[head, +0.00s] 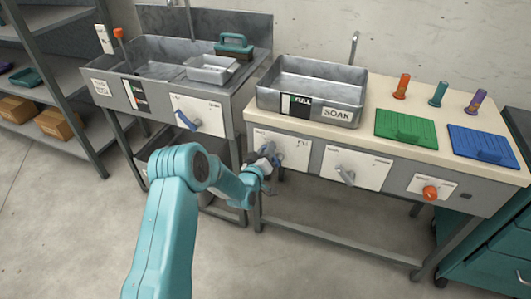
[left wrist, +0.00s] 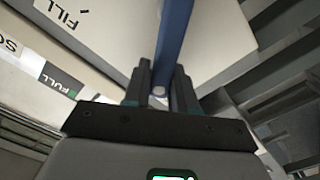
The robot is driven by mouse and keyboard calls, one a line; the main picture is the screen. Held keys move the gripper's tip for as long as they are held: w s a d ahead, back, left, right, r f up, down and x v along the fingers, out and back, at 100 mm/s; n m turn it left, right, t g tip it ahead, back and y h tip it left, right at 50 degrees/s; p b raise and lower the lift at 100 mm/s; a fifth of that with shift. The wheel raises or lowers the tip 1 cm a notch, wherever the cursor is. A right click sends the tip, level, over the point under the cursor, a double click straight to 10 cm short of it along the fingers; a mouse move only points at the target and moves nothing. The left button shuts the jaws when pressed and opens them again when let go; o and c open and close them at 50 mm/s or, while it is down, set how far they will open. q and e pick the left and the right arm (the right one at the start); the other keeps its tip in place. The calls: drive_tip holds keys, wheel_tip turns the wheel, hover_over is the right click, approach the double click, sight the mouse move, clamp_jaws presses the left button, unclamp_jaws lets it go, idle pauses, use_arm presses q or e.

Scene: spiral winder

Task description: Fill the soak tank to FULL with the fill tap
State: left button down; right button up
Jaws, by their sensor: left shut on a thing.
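The soak tank (head: 325,79) is a grey metal basin set in the pale worktop, with a SOAK label and a FULL level strip (head: 298,105) on its front; I cannot tell its water level. A spout (head: 354,45) stands behind it. The fill tap's white panel (head: 295,147) is on the bench front below the tank; it also shows in the left wrist view (left wrist: 110,25). My left gripper (head: 268,163) is at this panel. In the left wrist view its jaws (left wrist: 162,84) are shut on the blue tap lever (left wrist: 176,35). My right gripper is out of view.
Another lever (head: 345,174) and an orange knob (head: 430,193) sit on panels to the right. A green board (head: 407,130) and a blue board (head: 484,146) lie on the worktop. A sink stand (head: 170,60) with a blue lever (head: 185,119) is at left.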

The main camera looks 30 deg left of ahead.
use_arm(q)
drive_tip(key=d+m+b, duration=0.1)
drive_tip(key=m+b, duration=0.1)
drive_tip(key=d+m+b, duration=0.1)
drive_tip(key=m+b, duration=0.1)
drive_tip(key=d+m+b, duration=0.1)
drive_tip(key=m+b, duration=0.1)
drive_tip(key=shift+w+r, duration=0.4)
drive_tip(key=d+m+b, duration=0.1)
drive_tip(key=m+b, duration=0.1)
drive_tip(key=m, duration=0.1)
drive_tip(key=shift+w+d+b, duration=0.2)
drive_tip(key=shift+d+b, duration=0.1)
drive_tip(key=shift+d, duration=0.05)
drive_tip(key=shift+w+d+m+b, duration=0.15)
drive_tip(key=shift+d+m+b, duration=0.5)
drive_tip(key=shift+m, duration=0.45)
drive_tip(key=shift+a, duration=0.1)
drive_tip(key=shift+r, duration=0.1)
drive_tip(key=c, duration=1)
unclamp_jaws()
drive_tip(key=v, duration=1.6)
drive_tip(key=shift+s+p, duration=0.25)
drive_tip(key=shift+p, duration=0.05)
